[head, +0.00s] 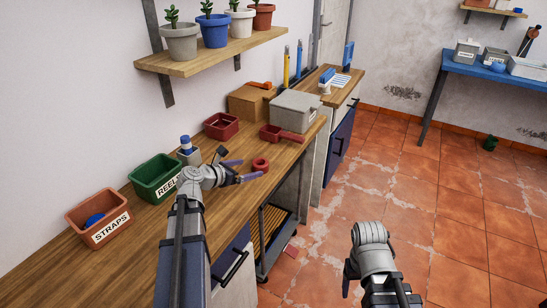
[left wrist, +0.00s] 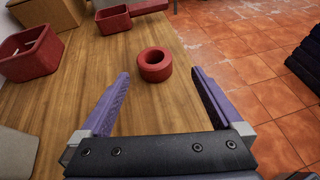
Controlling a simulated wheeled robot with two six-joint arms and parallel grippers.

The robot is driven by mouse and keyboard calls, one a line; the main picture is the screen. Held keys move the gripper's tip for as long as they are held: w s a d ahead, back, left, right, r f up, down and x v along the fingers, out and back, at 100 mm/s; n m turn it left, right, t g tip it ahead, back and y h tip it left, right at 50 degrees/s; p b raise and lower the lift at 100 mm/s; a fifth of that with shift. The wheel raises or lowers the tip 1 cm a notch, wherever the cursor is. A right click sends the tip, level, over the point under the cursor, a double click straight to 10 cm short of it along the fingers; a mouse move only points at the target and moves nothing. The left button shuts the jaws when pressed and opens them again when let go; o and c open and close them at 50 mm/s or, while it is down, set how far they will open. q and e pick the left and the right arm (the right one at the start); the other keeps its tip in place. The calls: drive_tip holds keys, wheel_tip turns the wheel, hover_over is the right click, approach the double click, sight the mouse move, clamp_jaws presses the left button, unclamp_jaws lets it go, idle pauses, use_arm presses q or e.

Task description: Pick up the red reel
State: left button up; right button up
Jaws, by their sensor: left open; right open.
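The red reel (head: 260,164) is a small thick ring lying flat on the wooden worktop near its front edge. In the left wrist view the reel (left wrist: 155,65) lies ahead of my left gripper (left wrist: 158,84), roughly centred between its purple fingers and just beyond their tips. My left gripper (head: 245,172) is open, empty and close to the reel in the head view. My right gripper (head: 380,292) is low in the head view, over the floor and away from the worktop; its fingertips are hard to make out.
A shelf (head: 215,55) with potted plants hangs above. The worktop around the reel is clear.

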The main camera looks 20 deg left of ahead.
sight(263, 162)
use_arm(q)
drive_tip(key=shift+w+a+r+n, duration=0.1)
drive_tip(key=shift+w+a+n, duration=0.2)
drive_tip(key=shift+w, duration=0.15)
drive_tip(key=shift+b+x, duration=1.65)
drive_tip(key=shift+x, duration=2.25)
drive_tip(key=shift+s+a, duration=0.1)
use_arm(e)
drive_tip(key=f, duration=0.3)
drive_tip(key=shift+w, duration=0.25)
use_arm(q)
drive_tip(key=c, duration=1.3)
use_arm(e)
drive_tip(key=shift+d, duration=0.1)
use_arm(q)
wheel_tip(263, 162, up, 10)
drive_tip(key=p, duration=1)
use_arm(e)
wheel_tip(263, 162, up, 10)
